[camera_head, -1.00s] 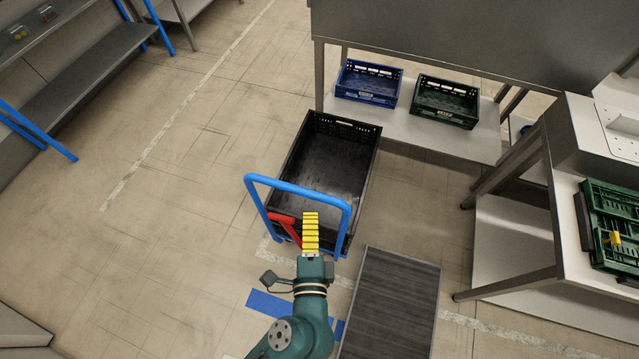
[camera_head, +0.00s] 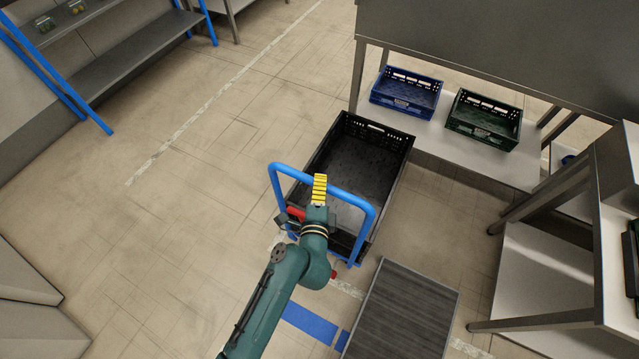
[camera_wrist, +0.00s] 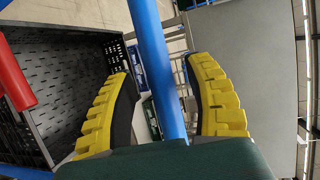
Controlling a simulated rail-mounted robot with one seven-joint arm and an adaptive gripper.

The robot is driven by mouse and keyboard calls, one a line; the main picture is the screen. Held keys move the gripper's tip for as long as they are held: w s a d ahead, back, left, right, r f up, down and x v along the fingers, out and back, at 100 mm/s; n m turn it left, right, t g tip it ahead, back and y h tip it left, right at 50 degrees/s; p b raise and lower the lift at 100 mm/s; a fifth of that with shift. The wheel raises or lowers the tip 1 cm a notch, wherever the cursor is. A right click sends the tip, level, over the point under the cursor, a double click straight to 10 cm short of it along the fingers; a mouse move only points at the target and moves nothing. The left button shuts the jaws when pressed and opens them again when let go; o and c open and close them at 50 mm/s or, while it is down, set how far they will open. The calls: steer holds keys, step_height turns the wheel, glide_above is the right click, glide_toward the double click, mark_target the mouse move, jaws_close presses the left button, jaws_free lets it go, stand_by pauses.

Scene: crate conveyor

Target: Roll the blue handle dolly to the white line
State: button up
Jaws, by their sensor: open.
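The dolly has a blue tubular handle (camera_head: 347,194) and carries a large black crate (camera_head: 399,160). The handle stands at the crate's near end. My gripper (camera_head: 319,187) is at the handle's top bar, its yellow fingers open. In the wrist view the blue bar (camera_wrist: 157,70) passes between the two yellow fingers, with visible gaps on both sides. A red part (camera_head: 296,214) shows beside the handle's left side. A worn white line (camera_head: 185,127) runs along the floor left of the dolly. Another white strip (camera_head: 347,289) lies on the floor near the dolly's near end, partly hidden by my arm.
A grey ribbed platform (camera_head: 402,312) lies close to the dolly's near right. A table with a lower shelf holding a blue crate (camera_head: 407,92) and a green crate (camera_head: 484,120) stands right. Blue floor tape (camera_head: 310,323) lies near my arm. The floor left is open.

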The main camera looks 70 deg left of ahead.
steer(key=shift+w+a+f, duration=0.1)
steer(key=shift+w+a, duration=0.15)
steer(key=shift+a, duration=0.3)
steer(key=shift+c, duration=0.3)
steer(key=c, duration=0.9)
jaws_close()
